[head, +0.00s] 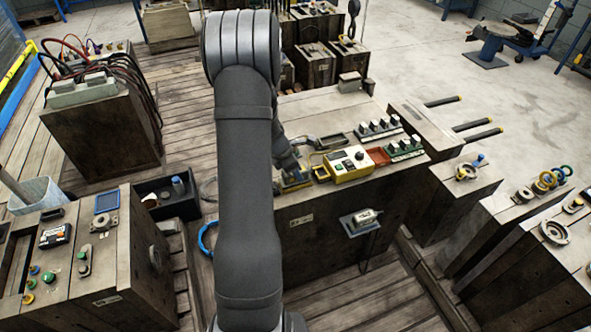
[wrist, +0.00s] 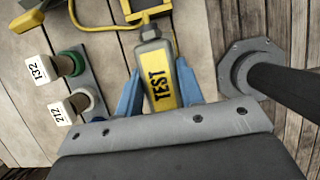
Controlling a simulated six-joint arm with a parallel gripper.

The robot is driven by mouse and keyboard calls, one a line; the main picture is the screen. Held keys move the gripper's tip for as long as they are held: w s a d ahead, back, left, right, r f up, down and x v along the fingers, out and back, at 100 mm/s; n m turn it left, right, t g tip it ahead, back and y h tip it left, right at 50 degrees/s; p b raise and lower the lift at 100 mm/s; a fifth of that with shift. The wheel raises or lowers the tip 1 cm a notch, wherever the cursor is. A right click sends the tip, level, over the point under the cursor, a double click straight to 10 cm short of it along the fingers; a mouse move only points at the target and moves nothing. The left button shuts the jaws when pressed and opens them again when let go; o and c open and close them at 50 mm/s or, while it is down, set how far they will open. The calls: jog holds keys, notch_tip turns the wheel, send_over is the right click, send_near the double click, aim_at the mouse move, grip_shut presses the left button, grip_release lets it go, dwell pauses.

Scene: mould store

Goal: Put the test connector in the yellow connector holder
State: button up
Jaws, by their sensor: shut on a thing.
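The test connector (wrist: 160,85) is yellow with black TEST lettering and a grey nose. My gripper (wrist: 159,88) has blue fingers, one on each side of the connector, and is shut on it. A yellow square frame, which looks like the yellow connector holder (wrist: 131,14), is at the top edge of the wrist view, partly cut off. The connector's nose points at it; I cannot tell whether they touch. In the head view my arm hides most of the gripper and the connector.
Beside the connector in the wrist view are a green-ringed plug marked 132 (wrist: 42,70) and a white-ringed plug marked 212 (wrist: 62,113). A grey flange with a dark rod (wrist: 248,68) is on the right. A yellow control box (head: 346,164) stands on the bench.

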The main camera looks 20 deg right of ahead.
jog(key=shift+f, duration=0.25)
dwell(0.4)
jog(key=o, duration=1.6)
jog(key=shift+o, duration=0.2)
jog(key=shift+r, duration=3.75)
jog(key=shift+f, duration=3.65)
